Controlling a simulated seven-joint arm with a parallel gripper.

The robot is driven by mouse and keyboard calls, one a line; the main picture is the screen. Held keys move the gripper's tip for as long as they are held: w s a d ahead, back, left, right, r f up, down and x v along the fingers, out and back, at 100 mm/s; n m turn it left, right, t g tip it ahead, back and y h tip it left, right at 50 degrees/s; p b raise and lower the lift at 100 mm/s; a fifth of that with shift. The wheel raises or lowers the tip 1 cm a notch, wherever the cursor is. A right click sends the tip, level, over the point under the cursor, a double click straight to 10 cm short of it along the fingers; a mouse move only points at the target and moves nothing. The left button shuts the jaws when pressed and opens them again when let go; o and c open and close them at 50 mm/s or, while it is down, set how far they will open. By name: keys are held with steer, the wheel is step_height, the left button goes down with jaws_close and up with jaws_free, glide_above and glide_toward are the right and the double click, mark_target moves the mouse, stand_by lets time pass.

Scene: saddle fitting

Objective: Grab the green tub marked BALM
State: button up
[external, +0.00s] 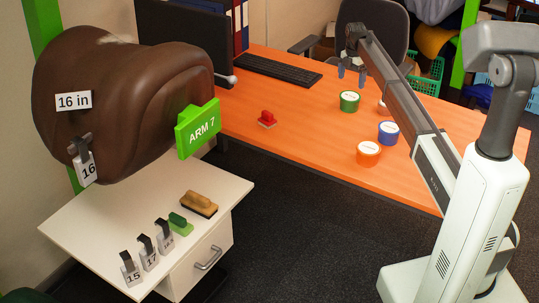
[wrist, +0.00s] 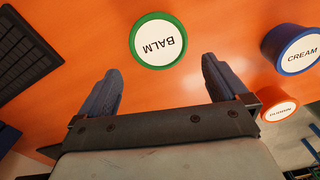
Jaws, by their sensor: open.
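The green tub marked BALM (wrist: 158,41) stands upright on the orange desk in the wrist view, its white lid facing up. It also shows in the external view (external: 349,103), at the middle of the desk. My gripper (wrist: 158,75) is open and empty. Its two dark fingers point toward the tub, one to each side of it in the wrist picture, with the tub a little beyond the fingertips. In the external view my gripper (external: 352,73) hangs above the desk close to the green tub, apart from it.
A blue tub marked CREAM (wrist: 291,49) and an orange tub (wrist: 278,111) stand to the right.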

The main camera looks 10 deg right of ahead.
mark_target(350, 96)
steer(key=shift+w+d+f, duration=0.1)
steer(key=shift+w+f, duration=0.05)
steer(key=shift+f, duration=3.85)
steer(key=c, duration=0.8)
steer(key=shift+c, duration=0.2)
steer(key=shift+r, duration=0.2)
